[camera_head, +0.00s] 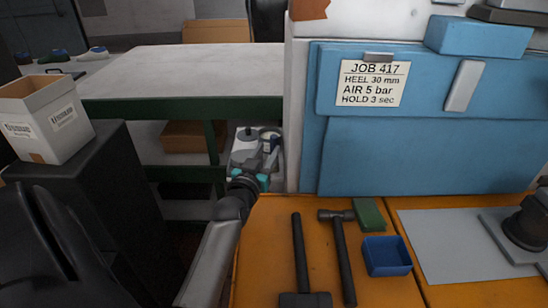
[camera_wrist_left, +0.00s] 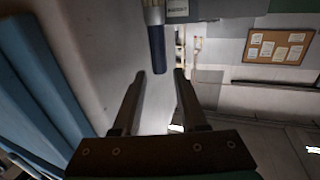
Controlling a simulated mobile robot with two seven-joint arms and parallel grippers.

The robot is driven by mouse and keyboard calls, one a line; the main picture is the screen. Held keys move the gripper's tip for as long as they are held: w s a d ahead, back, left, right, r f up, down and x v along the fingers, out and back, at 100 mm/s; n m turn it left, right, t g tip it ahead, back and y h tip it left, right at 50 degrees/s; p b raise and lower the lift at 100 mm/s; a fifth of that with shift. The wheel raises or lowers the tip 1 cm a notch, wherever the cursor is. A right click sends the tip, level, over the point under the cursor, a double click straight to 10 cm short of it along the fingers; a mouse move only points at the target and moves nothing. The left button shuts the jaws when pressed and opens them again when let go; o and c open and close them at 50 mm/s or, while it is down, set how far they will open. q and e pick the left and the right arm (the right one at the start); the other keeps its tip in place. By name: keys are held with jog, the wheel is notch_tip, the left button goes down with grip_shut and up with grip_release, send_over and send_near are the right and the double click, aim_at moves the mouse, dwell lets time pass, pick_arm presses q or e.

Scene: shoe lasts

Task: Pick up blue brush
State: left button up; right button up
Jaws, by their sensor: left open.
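In the left wrist view a dark blue handle (camera_wrist_left: 157,45) with a pale metal band comes down from the top edge; it looks like the blue brush, but its far end is cut off. Its lower end lies just beyond and between the fingertips of my left gripper (camera_wrist_left: 160,73). The fingers are spread, with nothing held between them. In the head view my left gripper (camera_head: 264,160) is at the small shelf beyond the orange bench, in front of a labelled jar (camera_head: 269,137). I cannot make out the brush there. My right gripper is not in view.
The orange bench (camera_head: 270,255) holds two hammers, a green block (camera_head: 369,214) and an empty-looking blue bin (camera_head: 386,255). A blue machine panel (camera_head: 420,155) rises to the right of my left gripper. A green-edged table (camera_head: 185,75) stands to its left.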

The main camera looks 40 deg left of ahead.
aim_at(272, 142)
pick_arm(q)
jog(key=shift+b+x, duration=0.3)
jog(key=shift+x, duration=1.45)
grip_shut()
